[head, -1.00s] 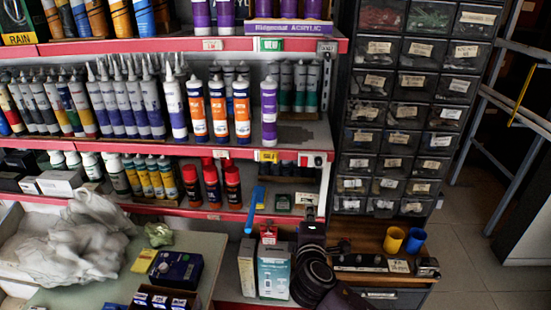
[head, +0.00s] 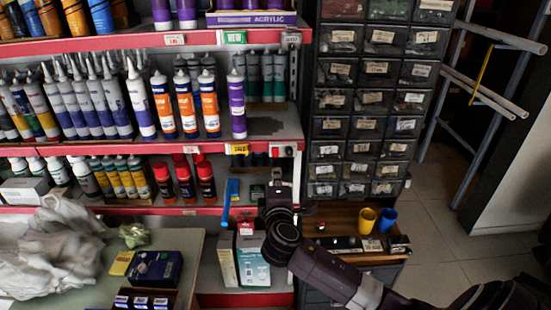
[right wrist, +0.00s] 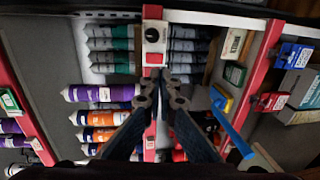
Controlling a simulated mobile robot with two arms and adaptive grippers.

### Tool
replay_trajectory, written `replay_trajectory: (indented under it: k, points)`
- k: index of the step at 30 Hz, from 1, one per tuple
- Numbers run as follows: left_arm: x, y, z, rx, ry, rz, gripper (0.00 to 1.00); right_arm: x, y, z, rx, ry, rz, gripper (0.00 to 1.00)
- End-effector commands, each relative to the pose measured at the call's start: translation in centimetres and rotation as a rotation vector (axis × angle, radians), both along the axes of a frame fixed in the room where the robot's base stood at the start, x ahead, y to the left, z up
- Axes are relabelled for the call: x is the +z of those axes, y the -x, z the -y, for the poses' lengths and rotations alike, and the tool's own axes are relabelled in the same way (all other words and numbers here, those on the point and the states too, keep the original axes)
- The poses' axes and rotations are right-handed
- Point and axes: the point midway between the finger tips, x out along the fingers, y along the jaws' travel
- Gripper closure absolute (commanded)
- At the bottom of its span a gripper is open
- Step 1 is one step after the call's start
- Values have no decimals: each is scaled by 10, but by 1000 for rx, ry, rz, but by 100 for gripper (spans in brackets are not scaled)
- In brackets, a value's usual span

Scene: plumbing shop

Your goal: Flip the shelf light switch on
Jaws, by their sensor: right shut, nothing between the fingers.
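A small white switch box (right wrist: 153,42) with a black round part and a small red part sits on the red shelf edge in the right wrist view. In the head view the box (head: 287,150) is small, at the right end of the middle shelf's red edge. My right gripper (head: 276,174) is just below it in the head view. In the right wrist view the gripper's (right wrist: 161,78) fingertips are together and empty, pointing at the box with a small visible gap. The switch's position cannot be told. My left gripper is not in view.
Tubes (head: 238,105) stand on the shelf beside the box. A drawer cabinet (head: 366,120) stands to the right. Boxes (head: 254,262) stand below.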

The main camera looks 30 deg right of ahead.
Motion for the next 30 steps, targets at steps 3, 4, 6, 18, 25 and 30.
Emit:
replay_trajectory:
  k: [3, 4, 6, 18, 25, 30]
  points:
    - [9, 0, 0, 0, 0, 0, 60, 1, -18, 11, -1, 2, -1, 100]
    - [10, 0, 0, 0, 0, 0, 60, 0, -22, 14, -2, 1, -2, 100]
    - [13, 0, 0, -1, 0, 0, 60, -2, -32, 19, -1, 1, -1, 100]
    - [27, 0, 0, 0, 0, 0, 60, -9, -71, 43, 0, 0, -1, 100]
    - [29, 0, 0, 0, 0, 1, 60, -12, -77, 47, 0, -1, -2, 100]
    - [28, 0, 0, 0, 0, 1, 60, -12, -77, 47, 1, -1, -2, 100]
